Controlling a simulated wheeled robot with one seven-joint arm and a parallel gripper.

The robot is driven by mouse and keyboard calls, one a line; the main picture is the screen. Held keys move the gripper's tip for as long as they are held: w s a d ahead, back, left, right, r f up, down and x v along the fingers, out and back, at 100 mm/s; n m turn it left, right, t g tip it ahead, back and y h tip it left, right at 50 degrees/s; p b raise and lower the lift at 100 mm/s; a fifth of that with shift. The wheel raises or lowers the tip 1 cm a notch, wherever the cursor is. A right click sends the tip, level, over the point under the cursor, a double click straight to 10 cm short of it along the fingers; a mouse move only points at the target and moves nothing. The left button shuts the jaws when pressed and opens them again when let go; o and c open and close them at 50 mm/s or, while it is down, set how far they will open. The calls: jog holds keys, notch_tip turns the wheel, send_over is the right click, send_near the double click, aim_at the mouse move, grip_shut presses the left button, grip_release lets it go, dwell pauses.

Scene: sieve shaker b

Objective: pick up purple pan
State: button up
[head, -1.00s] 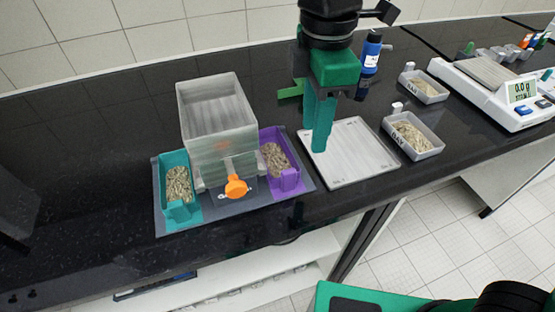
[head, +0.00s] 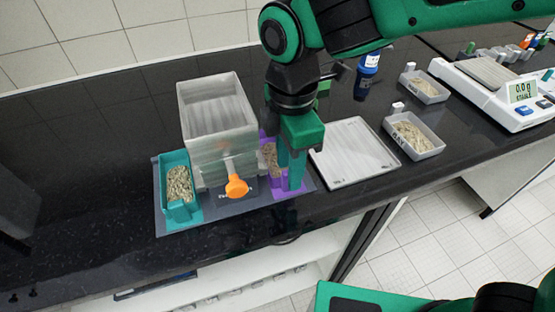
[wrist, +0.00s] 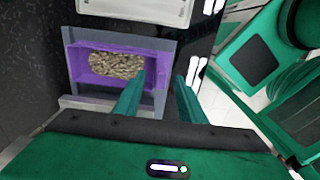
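The purple pan (head: 269,172) sits on the dark base plate at the right side of the sieve shaker, filled with grain-like material. In the wrist view the purple pan (wrist: 94,80) lies flat, just beyond and left of my fingers. My gripper (head: 290,184) is over the pan's right part in the head view and hides some of it. Whether a finger touches the pan's wall cannot be told.
The grey shaker box (head: 218,125) with an orange knob (head: 237,187) stands left of the pan. A teal pan (head: 179,188) is on its far side. A white plate (head: 353,152), a grain tray (head: 414,135) and a scale (head: 490,90) are to the right.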

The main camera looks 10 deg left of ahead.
jog(key=shift+f, duration=0.95)
grip_shut()
jog(key=shift+r, duration=0.15)
notch_tip(320, 180, up, 9)
jog(key=shift+r, duration=0.4)
